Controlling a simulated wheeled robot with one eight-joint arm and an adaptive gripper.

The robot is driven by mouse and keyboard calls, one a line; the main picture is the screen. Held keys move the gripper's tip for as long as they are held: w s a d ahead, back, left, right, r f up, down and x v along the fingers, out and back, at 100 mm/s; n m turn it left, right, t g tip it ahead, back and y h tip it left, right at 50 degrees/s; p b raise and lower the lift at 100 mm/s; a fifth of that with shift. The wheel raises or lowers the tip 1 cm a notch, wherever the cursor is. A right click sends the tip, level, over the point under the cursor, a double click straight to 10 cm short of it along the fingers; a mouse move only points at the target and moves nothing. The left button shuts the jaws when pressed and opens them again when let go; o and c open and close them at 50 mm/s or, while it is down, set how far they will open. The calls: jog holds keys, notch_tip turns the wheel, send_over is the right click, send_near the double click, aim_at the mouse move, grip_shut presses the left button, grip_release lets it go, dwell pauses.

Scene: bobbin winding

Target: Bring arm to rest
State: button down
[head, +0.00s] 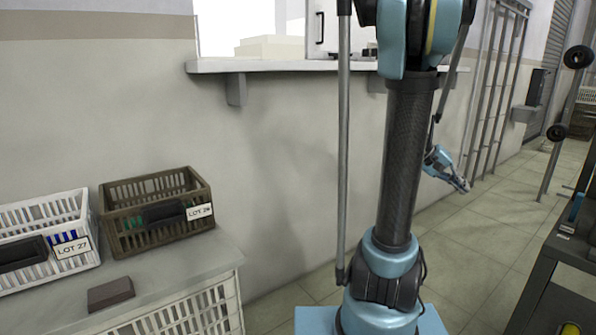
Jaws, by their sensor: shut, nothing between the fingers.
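My gripper (458,184) shows in the head view to the right of my arm's dark upright link, out over the tiled floor. It is small in the picture, points down to the right, and its fingers are together with nothing held. It is apart from the wall and from the crates. Part of my arm leading to it is hidden behind the dark link.
A brown crate (131,188) labelled LOT 28 and a white crate (90,258) labelled LOT 27 stand on a grey bench (185,268) at left. A dark block (110,293) lies before them. A wall ledge (285,66) runs behind my arm. Dark machinery (545,285) stands at right.

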jog(key=s+a+f+n+t+y, duration=0.1)
jog(key=s+a+f+y, duration=0.2)
jog(key=a, duration=0.8)
jog(key=s+a+f+n+t+y, duration=0.1)
jog(key=s+a+f, duration=0.4)
jog(key=a, duration=0.6)
jog(key=s+a+f+n+t+y, duration=0.2)
jog(key=s+a+f+n+y, duration=0.1)
jog(key=a, duration=0.8)
jog(key=s+f+y, duration=0.1)
jog(key=s+y, duration=0.1)
jog(key=y, duration=0.1)
jog(key=shift+s+a+f, duration=0.15)
jog(key=shift+s+f, duration=0.05)
